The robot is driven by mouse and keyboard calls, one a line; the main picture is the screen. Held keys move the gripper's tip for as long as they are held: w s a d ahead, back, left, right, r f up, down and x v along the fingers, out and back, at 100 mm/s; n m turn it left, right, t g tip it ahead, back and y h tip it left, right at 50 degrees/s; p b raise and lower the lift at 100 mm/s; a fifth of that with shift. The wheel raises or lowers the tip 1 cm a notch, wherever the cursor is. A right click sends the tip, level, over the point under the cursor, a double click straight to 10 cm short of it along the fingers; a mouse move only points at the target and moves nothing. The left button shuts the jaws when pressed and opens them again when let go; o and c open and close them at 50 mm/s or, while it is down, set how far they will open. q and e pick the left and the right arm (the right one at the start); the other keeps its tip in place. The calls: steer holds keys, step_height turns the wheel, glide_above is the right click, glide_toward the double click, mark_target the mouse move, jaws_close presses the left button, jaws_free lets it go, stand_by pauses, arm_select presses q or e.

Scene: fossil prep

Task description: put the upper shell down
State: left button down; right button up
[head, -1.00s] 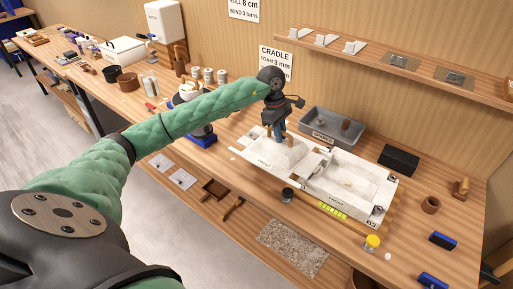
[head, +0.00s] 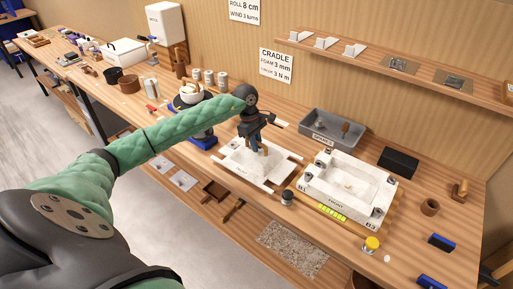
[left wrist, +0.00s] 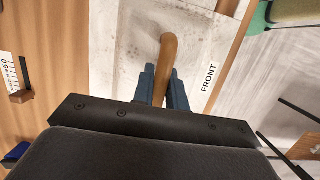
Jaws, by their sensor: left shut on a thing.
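The upper shell (head: 238,162) is a pale, plaster-like slab with a wooden handle (left wrist: 169,52) on top. My left gripper (head: 264,149) has its jaws closed around that handle; in the left wrist view its blue-grey fingers (left wrist: 161,88) flank the wood. The shell is over a low wooden frame with pale bars (head: 282,184), left of the lower shell. I cannot tell whether it touches the frame. The lower shell (head: 312,187) is a white open box marked FRONT, with dark fittings at its corners and a small pale thing inside. My right gripper is not in view.
A grey bin (head: 329,133) and a black box (head: 397,161) stand behind the lower shell. A small dark-lidded jar (head: 287,198) stands close in front of the frame. A yellow-topped jar (head: 372,244) is near the front edge. A shelf (head: 410,75) overhangs the back.

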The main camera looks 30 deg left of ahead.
arm_select(q)
steer(key=shift+a+x, duration=0.25)
steer(key=shift+x, duration=0.7)
steer(key=c, duration=1.4)
jaws_free()
steer(key=shift+f, duration=0.15)
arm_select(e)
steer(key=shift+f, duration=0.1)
arm_select(q)
steer(key=shift+a+r+b, duration=0.15)
steer(key=shift+r+b, duration=0.25)
steer(key=b+v, duration=0.3)
steer(key=v, duration=0.2)
steer(key=shift+w+a+r+b, duration=0.1)
steer(key=shift+r+b, duration=0.2)
steer(key=b+v, duration=0.1)
steer(key=v, duration=0.3)
steer(key=shift+r+b, duration=0.1)
steer(key=shift+b, duration=0.3)
steer(key=shift+a+r, duration=0.15)
steer(key=shift+r, duration=0.55)
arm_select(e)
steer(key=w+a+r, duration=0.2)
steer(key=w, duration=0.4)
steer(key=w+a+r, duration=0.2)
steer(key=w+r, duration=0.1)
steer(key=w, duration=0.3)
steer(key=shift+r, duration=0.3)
